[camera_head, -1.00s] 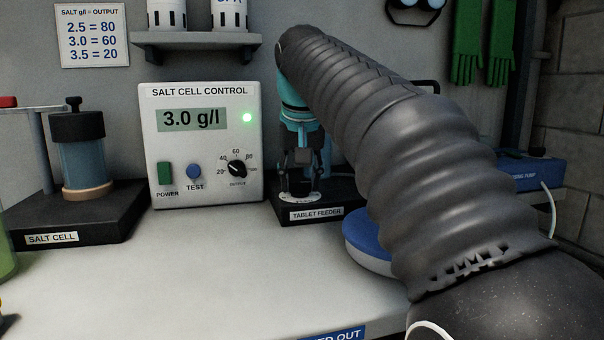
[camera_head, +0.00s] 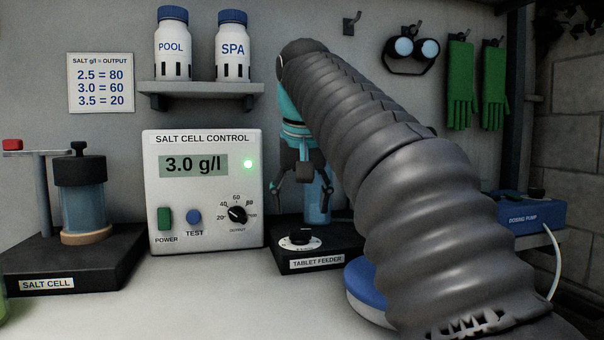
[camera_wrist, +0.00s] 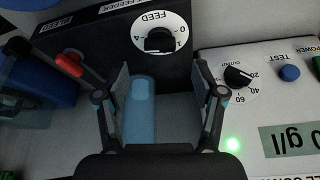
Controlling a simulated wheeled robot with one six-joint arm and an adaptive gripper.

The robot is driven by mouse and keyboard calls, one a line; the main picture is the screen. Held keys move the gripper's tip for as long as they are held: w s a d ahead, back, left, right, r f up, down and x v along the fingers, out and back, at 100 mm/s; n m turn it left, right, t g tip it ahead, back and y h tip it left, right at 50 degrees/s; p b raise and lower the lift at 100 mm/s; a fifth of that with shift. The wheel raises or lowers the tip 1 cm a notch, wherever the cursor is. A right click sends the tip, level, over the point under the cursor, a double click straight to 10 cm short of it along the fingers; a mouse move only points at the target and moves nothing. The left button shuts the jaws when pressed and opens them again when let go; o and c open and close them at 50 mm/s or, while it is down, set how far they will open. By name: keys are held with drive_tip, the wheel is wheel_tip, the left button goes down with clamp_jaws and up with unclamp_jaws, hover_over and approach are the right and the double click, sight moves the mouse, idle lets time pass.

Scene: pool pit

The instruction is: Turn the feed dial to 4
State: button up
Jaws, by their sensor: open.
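The feed dial, a black knob on a white round plate, shows on top of the tablet feeder (camera_head: 345,255) in the head view (camera_head: 300,237). In the wrist view the dial (camera_wrist: 158,40) is near the top, with FEED and small numbers around it. I cannot clearly tell which number the knob points to. My gripper (camera_head: 304,192) is open and empty above the dial, apart from it. In the wrist view its two fingers (camera_wrist: 162,75) stand spread just below the dial's plate, on either side of a blue clear tube (camera_wrist: 140,110).
The salt cell control box (camera_head: 205,225), reading 3.0 g/l with a green light, stands left of the feeder. The salt cell (camera_head: 84,200) is further left. A blue-topped round object (camera_head: 362,290) lies in front of the feeder, partly behind my arm. A dosing pump (camera_head: 530,213) sits right.

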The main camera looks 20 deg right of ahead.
drive_tip(key=v, duration=0.6)
drive_tip(key=shift+r, duration=0.25)
drive_tip(key=shift+s, duration=0.1)
drive_tip(key=shift+s, duration=0.1)
